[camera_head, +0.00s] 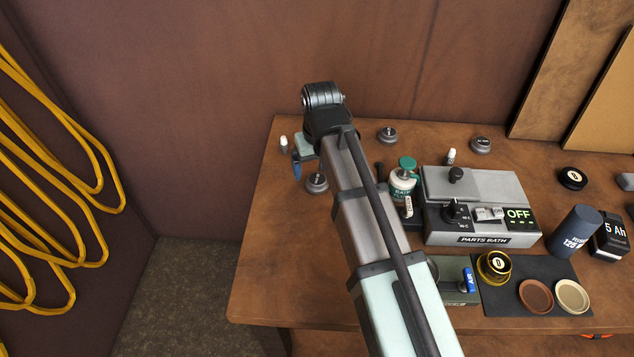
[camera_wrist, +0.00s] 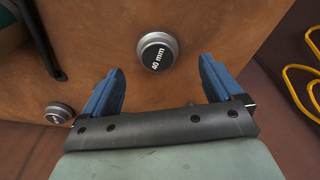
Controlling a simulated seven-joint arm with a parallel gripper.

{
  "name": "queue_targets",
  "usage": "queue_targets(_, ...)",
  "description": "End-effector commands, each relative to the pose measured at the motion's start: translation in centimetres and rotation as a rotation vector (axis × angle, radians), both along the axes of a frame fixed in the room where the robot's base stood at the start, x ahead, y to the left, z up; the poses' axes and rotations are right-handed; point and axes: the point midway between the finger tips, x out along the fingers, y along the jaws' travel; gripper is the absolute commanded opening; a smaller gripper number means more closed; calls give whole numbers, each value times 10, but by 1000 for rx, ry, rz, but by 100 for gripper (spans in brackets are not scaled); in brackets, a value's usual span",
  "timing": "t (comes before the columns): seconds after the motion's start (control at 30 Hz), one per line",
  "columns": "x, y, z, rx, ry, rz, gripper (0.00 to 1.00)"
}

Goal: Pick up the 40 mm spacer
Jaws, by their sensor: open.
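The 40 mm spacer (camera_wrist: 157,52) is a round grey disc with a dark top marked "40 mm", resting on the wooden table. In the head view, the grey spacer (camera_head: 317,183) beside my arm at the table's left appears to be the same one. My gripper (camera_wrist: 161,68) is open, with its two blue fingers apart and nothing between them. The spacer lies ahead of the fingertips in the wrist view, roughly in line with the gap, and apart from both fingers. In the head view only part of my gripper shows; my arm hides the rest.
A second grey spacer (camera_wrist: 58,113) lies left of the fingers, and another (camera_head: 481,145) farther right. A white bottle (camera_head: 284,144) stands near my gripper. A green-topped bottle (camera_head: 403,180) and the parts bath (camera_head: 482,220) stand right of my arm. The table's left edge is close.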

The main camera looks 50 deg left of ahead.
Motion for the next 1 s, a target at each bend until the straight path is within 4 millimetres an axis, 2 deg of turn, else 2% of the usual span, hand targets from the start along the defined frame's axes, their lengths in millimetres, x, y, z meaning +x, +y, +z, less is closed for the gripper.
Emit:
queue_targets(0.17,1,0,-12,-1,0,0,93)
queue_targets(0.5,4,2,-49,-1,0,1,93)
queue_targets(0.77,4,3,-51,0,0,0,93)
queue_targets(1.0,4,3,-51,0,0,0,71)
